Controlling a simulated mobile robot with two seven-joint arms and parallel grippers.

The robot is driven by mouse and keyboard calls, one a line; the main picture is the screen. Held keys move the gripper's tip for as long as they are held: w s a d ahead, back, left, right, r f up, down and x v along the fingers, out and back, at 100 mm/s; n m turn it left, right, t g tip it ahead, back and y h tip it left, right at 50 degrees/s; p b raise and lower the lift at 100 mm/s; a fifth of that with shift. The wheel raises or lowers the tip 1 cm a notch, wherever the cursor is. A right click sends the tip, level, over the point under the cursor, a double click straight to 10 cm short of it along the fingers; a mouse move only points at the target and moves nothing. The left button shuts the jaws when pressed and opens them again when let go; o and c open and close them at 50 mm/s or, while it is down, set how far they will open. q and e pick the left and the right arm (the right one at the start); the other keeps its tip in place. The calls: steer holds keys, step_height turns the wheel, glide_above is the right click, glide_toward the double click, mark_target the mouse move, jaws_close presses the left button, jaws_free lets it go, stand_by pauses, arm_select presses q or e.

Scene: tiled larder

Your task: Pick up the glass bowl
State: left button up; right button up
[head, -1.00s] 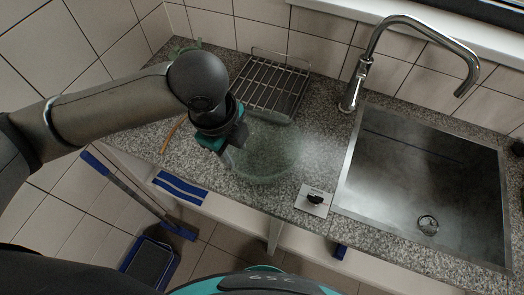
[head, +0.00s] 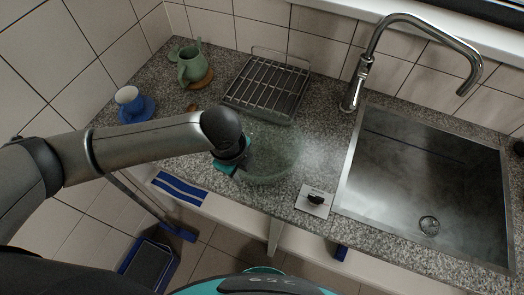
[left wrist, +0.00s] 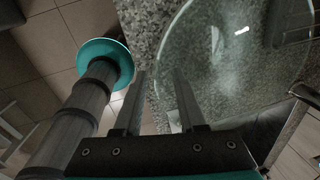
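The clear, faintly green glass bowl (head: 279,157) stands on the speckled counter between the wire rack and the front edge. My left gripper (head: 246,168) is low at the bowl's left side in the head view, partly hidden by its own wrist. In the left wrist view the fingers of the left gripper (left wrist: 158,75) are spread apart. The glass bowl (left wrist: 235,60) fills the upper right there, and the right finger overlaps its near edge. I cannot tell whether the finger touches the glass. My right gripper is not in view.
A wire rack (head: 266,88) stands behind the bowl. A sink (head: 420,185) with a tall tap (head: 360,82) is at the right. A small plate with a black knob (head: 314,200) is near the front edge.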

arm_select(q)
steer(key=shift+w+f, duration=0.15)
steer(key=shift+f, duration=1.15)
steer(key=shift+c, duration=0.3)
jaws_close()
steer(key=shift+r, duration=0.1)
